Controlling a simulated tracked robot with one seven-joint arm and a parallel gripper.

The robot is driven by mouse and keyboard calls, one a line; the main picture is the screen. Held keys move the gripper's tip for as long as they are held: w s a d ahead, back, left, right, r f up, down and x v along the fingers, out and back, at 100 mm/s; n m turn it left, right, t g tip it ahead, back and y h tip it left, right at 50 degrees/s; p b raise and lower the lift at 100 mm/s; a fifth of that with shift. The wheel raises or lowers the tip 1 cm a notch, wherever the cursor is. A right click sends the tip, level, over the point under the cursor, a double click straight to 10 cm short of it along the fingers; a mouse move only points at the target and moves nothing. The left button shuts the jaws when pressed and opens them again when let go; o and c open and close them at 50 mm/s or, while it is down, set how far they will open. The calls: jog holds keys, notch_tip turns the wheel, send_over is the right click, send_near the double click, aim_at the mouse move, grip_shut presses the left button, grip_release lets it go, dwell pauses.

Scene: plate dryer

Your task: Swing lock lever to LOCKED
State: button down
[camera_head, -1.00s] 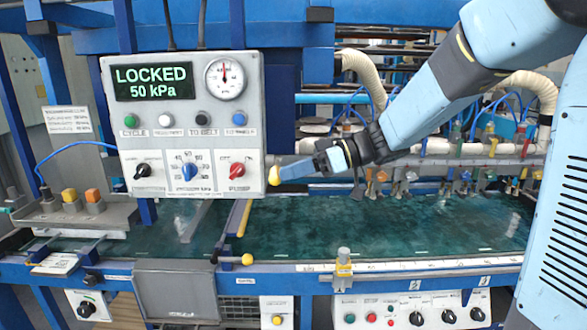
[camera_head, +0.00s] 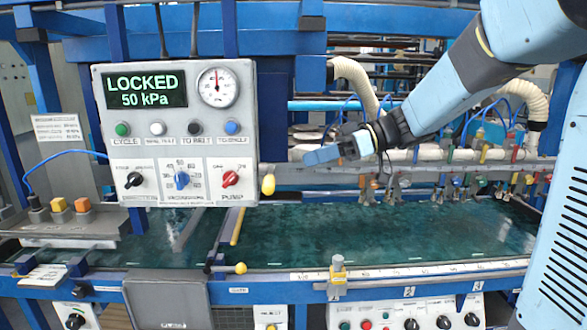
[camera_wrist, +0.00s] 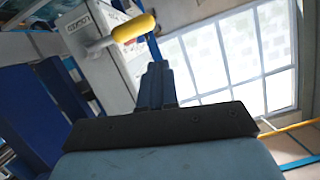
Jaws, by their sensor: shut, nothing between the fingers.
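The lock lever with its yellow knob (camera_head: 268,185) sticks out at the lower right edge of the grey control panel (camera_head: 209,130). The knob also shows in the wrist view (camera_wrist: 134,28), beyond my fingertips. The display (camera_head: 145,91) reads LOCKED, 50 kPa. My gripper (camera_head: 308,158) is shut and empty, to the right of the knob and slightly above it, with a visible gap between them. In the wrist view the shut fingers (camera_wrist: 157,75) point up the picture, toward the knob but apart from it.
A gauge (camera_head: 217,87), coloured buttons and knobs sit on the panel. A second yellow-knobbed lever (camera_head: 240,268) is on the lower rail. Hoses and coloured valves (camera_head: 450,185) line the back right. Open air lies above the green bed (camera_head: 370,235).

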jog(key=shift+v, duration=2.7)
jog(key=shift+s, duration=0.25)
jog(key=s+d+f+m+t+h, duration=0.1)
jog(key=s+d+f+m+h, duration=0.1)
jog(key=s+f+m+h, duration=0.3)
jog(key=s+d+f+m+t+h, duration=0.1)
jog(key=s+d+f+m+h, duration=0.15)
jog(key=s, duration=0.35)
jog(key=s+d+f+m+t+h, duration=0.1)
jog(key=s+d+m+t+h, duration=0.4)
jog(key=d+m, duration=0.4)
jog(key=shift+s+d+f+m+h, duration=0.15)
jog(key=shift+s+d+m+h, duration=0.2)
jog(key=shift+s+d+h, duration=0.4)
